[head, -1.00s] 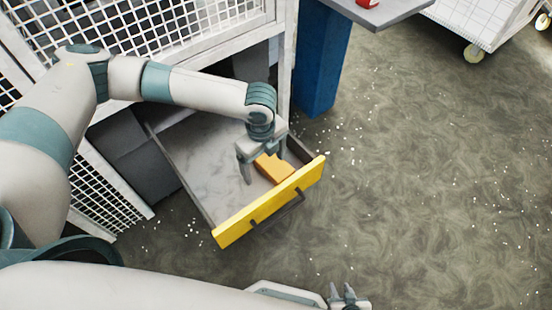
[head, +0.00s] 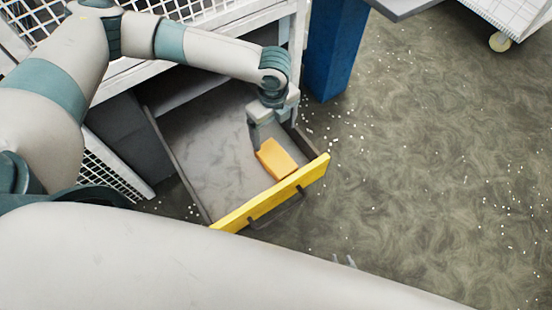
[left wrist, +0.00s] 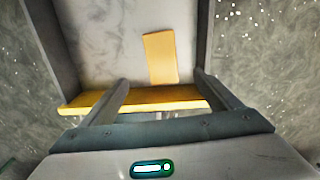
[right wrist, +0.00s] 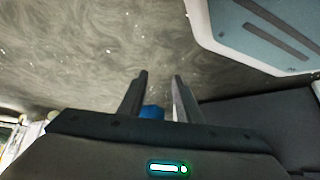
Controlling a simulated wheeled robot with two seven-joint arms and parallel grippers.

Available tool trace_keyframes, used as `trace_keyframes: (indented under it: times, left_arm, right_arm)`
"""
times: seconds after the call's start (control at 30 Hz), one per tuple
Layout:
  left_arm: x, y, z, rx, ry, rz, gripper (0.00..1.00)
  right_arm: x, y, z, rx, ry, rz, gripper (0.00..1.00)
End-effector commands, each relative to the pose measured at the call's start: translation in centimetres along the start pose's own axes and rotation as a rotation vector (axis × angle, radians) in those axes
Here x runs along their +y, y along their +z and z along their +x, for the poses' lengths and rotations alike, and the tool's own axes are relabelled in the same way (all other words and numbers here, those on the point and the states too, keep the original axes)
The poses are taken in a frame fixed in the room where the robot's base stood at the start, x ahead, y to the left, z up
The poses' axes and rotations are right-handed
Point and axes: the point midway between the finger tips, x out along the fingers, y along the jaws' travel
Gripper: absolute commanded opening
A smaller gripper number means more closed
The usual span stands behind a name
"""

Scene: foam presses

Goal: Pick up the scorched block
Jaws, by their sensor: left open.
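An orange-yellow block (head: 277,158) lies in the open drawer (head: 205,150), near the yellow front panel (head: 235,216). No dark scorch marks can be made out on it. My left gripper (head: 264,140) is open and empty, pointing down into the drawer right behind the block. In the left wrist view the block (left wrist: 160,57) lies ahead of the open fingers (left wrist: 163,85), between their lines and nearer the right finger. My right gripper (right wrist: 160,78) is open and empty over the floor. Only its fingertips (head: 344,261) show in the head view, beyond my right arm.
A white mesh cage (head: 215,15) stands above the drawer. A blue post (head: 335,50) and a grey tabletop (head: 405,8) are to its right. A white cart (head: 515,15) stands at the upper right. The floor (head: 430,170) on the right is open, with scattered white bits.

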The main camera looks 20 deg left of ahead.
Motion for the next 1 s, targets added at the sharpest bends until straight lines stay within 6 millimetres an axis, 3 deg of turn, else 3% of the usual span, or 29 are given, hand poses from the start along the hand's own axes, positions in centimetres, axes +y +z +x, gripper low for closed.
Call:
trace_keyframes:
  times: [0.27,0.7,1.0]
  left_arm:
    - [0.1,0.0,2.7,-0.001,0.003,0.0,0.84]
    - [0.1,-0.1,10.4,-0.001,0.003,-0.001,0.84]
    - [0.0,0.0,12.1,0.0,0.0,0.0,0.84]
  right_arm:
    - [-0.1,-0.3,-0.2,0.016,-0.002,-0.001,0.31]
    - [-0.5,-1.0,-0.6,0.062,-0.008,-0.006,0.31]
    - [-1.1,-2.0,-0.2,0.085,-0.015,-0.006,0.31]
